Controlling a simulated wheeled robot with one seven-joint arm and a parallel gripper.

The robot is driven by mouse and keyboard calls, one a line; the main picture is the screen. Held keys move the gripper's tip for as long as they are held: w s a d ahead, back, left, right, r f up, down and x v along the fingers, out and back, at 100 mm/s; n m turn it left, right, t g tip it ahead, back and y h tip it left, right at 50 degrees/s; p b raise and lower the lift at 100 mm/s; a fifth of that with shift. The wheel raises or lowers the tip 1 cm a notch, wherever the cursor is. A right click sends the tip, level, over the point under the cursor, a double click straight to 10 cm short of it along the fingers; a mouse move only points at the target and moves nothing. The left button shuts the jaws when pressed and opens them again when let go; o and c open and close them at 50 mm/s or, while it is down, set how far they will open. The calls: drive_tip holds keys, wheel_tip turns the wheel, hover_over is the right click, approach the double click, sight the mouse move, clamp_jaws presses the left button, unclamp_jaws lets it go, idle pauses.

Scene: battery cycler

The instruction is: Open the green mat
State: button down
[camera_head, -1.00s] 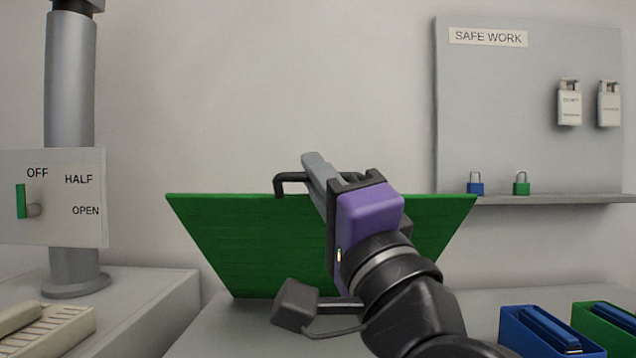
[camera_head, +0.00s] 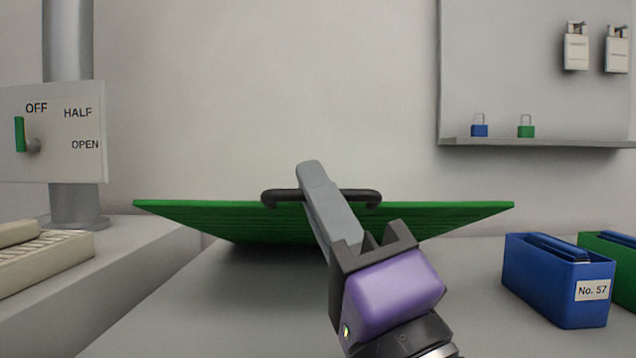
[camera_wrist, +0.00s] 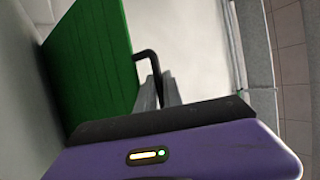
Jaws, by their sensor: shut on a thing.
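The green mat (camera_head: 240,222) is a ribbed flat panel above the grey bench, seen at a low slant with its near edge raised and its far part lower. It also shows in the wrist view (camera_wrist: 95,55). A black bar handle (camera_head: 362,195) sits along its near edge. My gripper (camera_head: 312,175) is shut on the handle near its middle, and the fingers hide that part of the bar. In the wrist view one bend of the handle (camera_wrist: 147,56) shows beside the fingers.
A blue bin (camera_head: 545,285) labelled No. 57 and a green bin (camera_head: 622,262) stand at the right. A panel with a green lever (camera_head: 20,134) and a beige device (camera_head: 45,255) are at the left. A shelf (camera_head: 540,143) holds two padlocks. The bench front is clear.

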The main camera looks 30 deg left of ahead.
drive_tip(key=shift+w+f, duration=0.1)
drive_tip(key=shift+f, duration=0.15)
drive_tip(key=c, duration=1.5)
unclamp_jaws()
drive_tip(key=shift+r, duration=0.15)
